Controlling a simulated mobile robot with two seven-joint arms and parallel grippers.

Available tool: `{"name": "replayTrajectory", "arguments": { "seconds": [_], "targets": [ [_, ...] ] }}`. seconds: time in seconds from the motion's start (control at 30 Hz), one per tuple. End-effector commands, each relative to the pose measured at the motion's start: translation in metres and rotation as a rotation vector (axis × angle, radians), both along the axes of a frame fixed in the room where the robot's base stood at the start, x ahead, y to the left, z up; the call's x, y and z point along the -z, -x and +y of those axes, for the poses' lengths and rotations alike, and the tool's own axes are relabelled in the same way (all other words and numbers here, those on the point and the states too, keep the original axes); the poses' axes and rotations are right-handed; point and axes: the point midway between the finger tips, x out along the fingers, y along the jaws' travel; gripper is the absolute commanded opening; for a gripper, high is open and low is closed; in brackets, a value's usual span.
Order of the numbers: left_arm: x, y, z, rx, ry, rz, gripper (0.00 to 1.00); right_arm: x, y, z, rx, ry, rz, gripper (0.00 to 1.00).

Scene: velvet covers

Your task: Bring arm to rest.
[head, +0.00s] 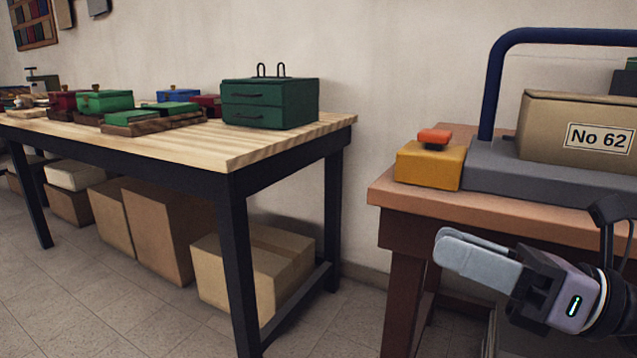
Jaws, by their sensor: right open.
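My right gripper (470,246) is at the lower right of the head view, in front of the brown table's edge. Its light grey fingers point left, with a narrow gap at the tips. It is open and holds nothing. My left gripper is not in view.
A brown table (400,192) at right bears a grey base (490,178) with a blue bar (490,90), a yellow box with a red button (428,165) and a "No 62" carton (560,120). A wooden workbench (270,147) at left bears a green drawer box (270,103). Cartons (270,262) stand underneath.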

Motion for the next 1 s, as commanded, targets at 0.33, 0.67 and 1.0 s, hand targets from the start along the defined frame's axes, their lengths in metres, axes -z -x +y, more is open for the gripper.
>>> {"name": "replayTrajectory", "arguments": {
  "seconds": [0.33, 0.67, 1.0],
  "targets": [
    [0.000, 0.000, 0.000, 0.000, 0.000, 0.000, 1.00, 0.089, -0.001, 0.006, -0.044, -1.054, 0.963, 0.53],
    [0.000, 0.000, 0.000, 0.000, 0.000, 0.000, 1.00, 0.217, 0.038, 0.022, 0.101, -1.861, 1.780, 0.53],
    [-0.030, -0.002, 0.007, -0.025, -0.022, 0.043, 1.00, 0.220, 0.062, 0.031, 0.231, -2.112, 2.008, 0.53]
  ]
}}
